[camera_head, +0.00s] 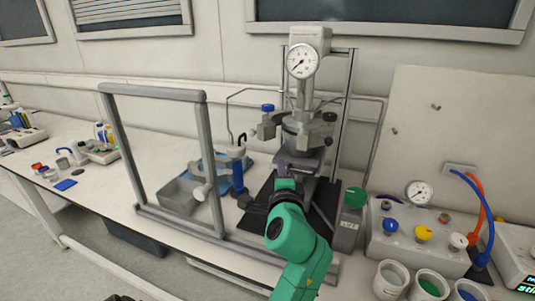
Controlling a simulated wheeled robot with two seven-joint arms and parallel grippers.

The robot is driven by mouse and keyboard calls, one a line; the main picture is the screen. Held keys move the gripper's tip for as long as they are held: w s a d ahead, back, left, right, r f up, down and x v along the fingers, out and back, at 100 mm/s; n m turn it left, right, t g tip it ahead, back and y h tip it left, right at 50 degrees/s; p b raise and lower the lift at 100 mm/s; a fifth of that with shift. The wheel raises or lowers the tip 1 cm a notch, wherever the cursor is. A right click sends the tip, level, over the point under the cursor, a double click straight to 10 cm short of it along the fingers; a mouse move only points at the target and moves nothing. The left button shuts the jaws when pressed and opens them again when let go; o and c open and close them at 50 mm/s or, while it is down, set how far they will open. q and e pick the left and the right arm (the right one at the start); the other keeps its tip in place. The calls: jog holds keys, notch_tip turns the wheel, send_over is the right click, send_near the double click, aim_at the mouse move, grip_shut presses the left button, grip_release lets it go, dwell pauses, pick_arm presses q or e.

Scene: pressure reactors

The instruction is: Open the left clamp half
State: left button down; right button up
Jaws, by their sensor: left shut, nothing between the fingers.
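The pressure reactor (303,100) stands at the centre, with a round white gauge (302,61) on top. Its grey clamp ring sits around the vessel's top. The left clamp half (268,129) sticks out to the left, near a blue knob (268,107). The right clamp half (326,133) is on the other side, near a dark knob. Whether the halves are parted is too small to tell. My left gripper (287,168), on a green arm, is shut and empty just below the clamp, in front of the vessel. It hides part of the vessel. My right gripper is not in view.
A green-topped container (352,200), a valve box with hoses (400,240) and several cups stand at right.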

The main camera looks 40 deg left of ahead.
aim_at(268, 139)
pick_arm(q)
jog(key=p+x, duration=0.1)
jog(key=x, duration=0.2)
jog(key=s+a+p+x, duration=0.1)
jog(key=x, duration=0.3)
jog(key=p+x, duration=0.2)
jog(key=x, duration=0.2)
jog(key=shift+s+a+r, duration=0.2)
jog(key=shift+a+r, duration=0.2)
jog(key=shift+a, duration=0.4)
jog(key=shift+a+f, duration=0.1)
jog(key=shift+f, duration=0.1)
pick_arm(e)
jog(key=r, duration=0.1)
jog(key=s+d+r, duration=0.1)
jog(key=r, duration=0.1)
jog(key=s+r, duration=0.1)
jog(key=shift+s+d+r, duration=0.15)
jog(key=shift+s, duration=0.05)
